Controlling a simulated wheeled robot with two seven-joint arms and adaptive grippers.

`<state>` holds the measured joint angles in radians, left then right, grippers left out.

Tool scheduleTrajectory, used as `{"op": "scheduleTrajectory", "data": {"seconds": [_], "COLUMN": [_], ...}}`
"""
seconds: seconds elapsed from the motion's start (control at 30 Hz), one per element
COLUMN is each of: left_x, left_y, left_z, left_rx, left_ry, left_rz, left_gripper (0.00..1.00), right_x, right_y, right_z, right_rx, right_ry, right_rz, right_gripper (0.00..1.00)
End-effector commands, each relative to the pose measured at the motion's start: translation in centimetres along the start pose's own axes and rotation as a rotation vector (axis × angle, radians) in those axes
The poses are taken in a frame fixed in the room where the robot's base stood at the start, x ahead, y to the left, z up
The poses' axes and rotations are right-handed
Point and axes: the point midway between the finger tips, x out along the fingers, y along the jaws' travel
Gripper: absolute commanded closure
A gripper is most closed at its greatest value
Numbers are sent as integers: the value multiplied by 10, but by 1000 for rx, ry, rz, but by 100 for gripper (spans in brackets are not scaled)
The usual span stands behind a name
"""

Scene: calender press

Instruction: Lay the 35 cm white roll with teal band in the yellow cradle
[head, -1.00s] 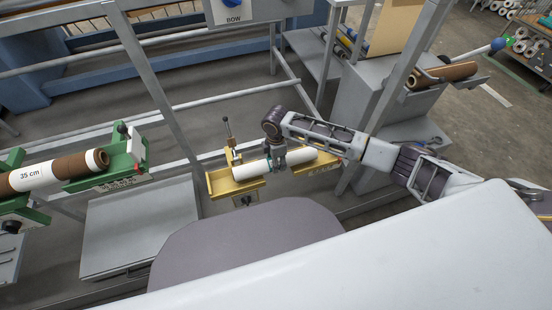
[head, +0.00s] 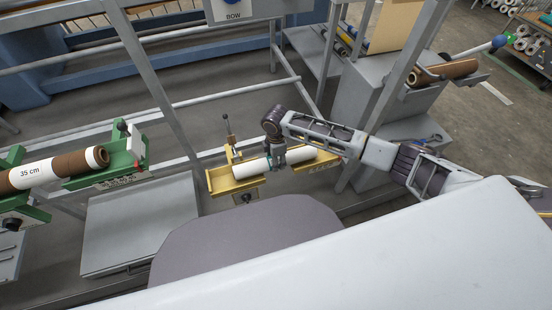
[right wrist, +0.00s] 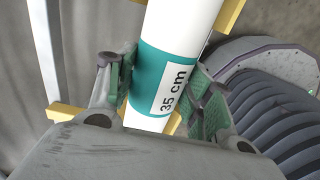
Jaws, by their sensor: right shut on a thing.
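The white roll (head: 252,168) lies along the yellow cradle (head: 217,184), between its two ends. I cannot tell whether it rests fully on the cradle or is held slightly above it. My right gripper (head: 279,158) is shut around the middle of the roll. In the right wrist view the roll's teal band (right wrist: 152,64) and its "35 cm" label (right wrist: 174,89) sit between the two green-padded fingers of my right gripper (right wrist: 165,92). Yellow cradle parts (right wrist: 67,112) show behind the roll. My left gripper is not in view.
A green stand (head: 120,158) at the left holds a brown roll with a white "35 cm" sleeve (head: 31,172). An upright lever (head: 228,127) stands at the cradle's back. Grey frame posts (head: 152,85) rise close behind. Another brown roll (head: 450,70) lies at the upper right.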

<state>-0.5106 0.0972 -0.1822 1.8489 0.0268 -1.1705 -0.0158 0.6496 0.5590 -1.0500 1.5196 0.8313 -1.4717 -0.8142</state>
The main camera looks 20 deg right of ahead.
Motion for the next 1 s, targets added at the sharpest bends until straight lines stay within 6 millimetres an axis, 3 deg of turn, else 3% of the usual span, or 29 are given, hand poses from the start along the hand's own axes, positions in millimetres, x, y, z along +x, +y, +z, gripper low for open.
{"op": "scheduleTrajectory", "data": {"seconds": [0.43,0.47,0.6,0.63,1.0], "left_x": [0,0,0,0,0], "left_y": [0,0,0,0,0], "left_z": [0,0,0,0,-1], "left_rx": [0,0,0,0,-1], "left_ry": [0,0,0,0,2], "left_rz": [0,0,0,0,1], "left_gripper": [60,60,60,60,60], "right_x": [4,4,4,4,5], "right_y": [0,1,0,0,0], "right_z": [0,0,0,0,0], "right_rx": [-1,-1,-1,0,0], "right_ry": [1,1,0,0,-1], "right_rz": [1,2,1,1,-1], "right_gripper": [87,45,27,23,23]}}
